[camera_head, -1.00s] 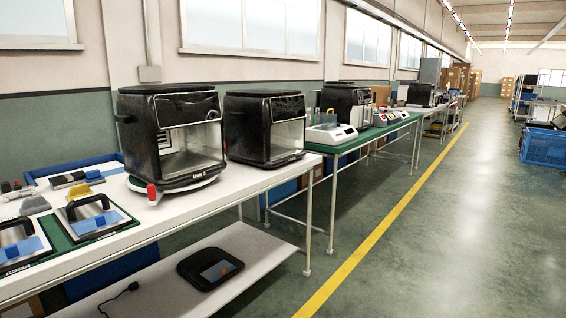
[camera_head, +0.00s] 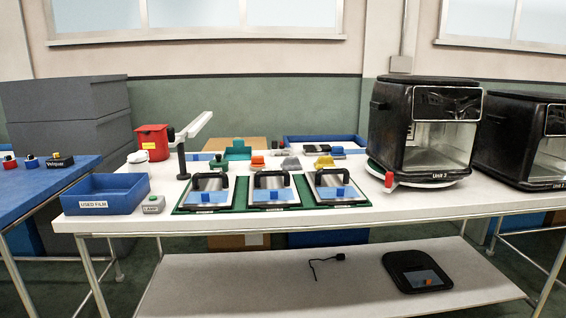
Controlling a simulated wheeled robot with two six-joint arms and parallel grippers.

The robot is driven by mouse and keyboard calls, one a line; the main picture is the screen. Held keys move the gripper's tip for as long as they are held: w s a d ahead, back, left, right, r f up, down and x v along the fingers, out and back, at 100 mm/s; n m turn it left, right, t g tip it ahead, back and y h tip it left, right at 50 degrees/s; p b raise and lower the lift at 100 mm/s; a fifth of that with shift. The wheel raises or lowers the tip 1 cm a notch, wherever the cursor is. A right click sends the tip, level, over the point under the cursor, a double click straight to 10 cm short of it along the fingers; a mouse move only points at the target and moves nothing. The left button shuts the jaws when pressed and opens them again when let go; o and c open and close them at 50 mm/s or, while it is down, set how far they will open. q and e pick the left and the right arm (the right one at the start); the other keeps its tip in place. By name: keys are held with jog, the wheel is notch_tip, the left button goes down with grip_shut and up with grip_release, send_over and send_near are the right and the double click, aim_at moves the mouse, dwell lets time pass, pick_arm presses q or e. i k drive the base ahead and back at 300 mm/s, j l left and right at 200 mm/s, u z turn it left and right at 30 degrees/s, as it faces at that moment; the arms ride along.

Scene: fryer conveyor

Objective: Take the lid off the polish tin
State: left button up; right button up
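I cannot single out the polish tin or its lid with certainty. A small white round container (camera_head: 138,161) stands at the left back of the white table (camera_head: 400,207), behind the blue bin. It is too small to tell whether it is the tin or whether it has a lid. Neither of my grippers is in view.
The blue bin labelled "USED FILM" (camera_head: 104,204) is at the table's left. A green mat holds three handled panels (camera_head: 271,190). A lamp post (camera_head: 182,160) and red box (camera_head: 152,143) stand behind. A dark tray (camera_head: 415,272) lies on the lower shelf.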

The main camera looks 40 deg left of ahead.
aim_at(218, 162)
jog(key=u, duration=1.7)
